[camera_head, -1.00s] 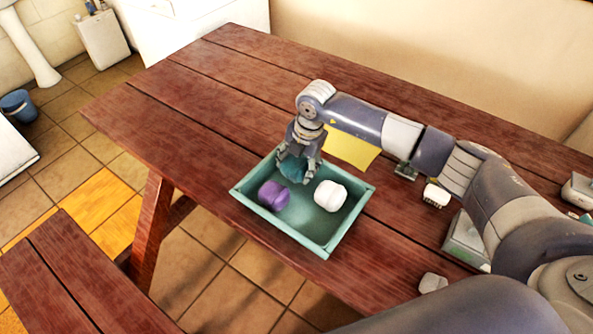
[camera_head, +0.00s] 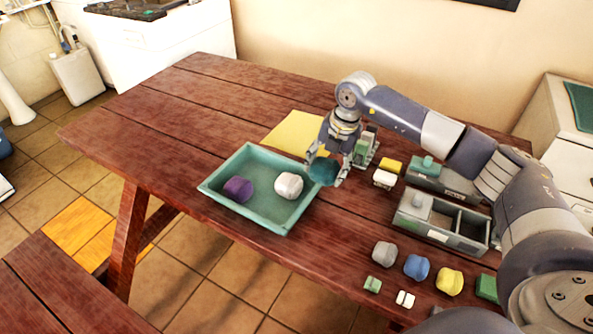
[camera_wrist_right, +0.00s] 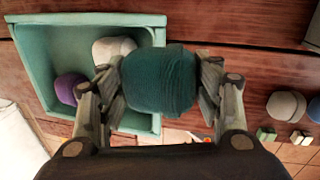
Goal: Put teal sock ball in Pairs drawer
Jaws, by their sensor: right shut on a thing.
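The teal sock ball (camera_head: 322,173) is clamped between the fingers of my right gripper (camera_head: 326,180). They hold it above the table, just right of the green tray (camera_head: 262,222). The ball also shows large between the fingers in the right wrist view (camera_wrist_right: 160,82). A purple sock ball (camera_head: 238,189) and a white sock ball (camera_head: 288,185) lie in the tray. A grey organiser with open compartments (camera_head: 440,236) stands on the table to the right. Its label is too small to read, so I cannot tell which part is the Pairs drawer. My left gripper is out of view.
Grey (camera_head: 384,254), blue (camera_head: 416,267) and yellow (camera_head: 449,281) balls lie along the front right. A second grey box (camera_head: 445,183) stands behind the organiser. A yellow sheet (camera_head: 293,132) lies behind the tray. The table's left half is clear.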

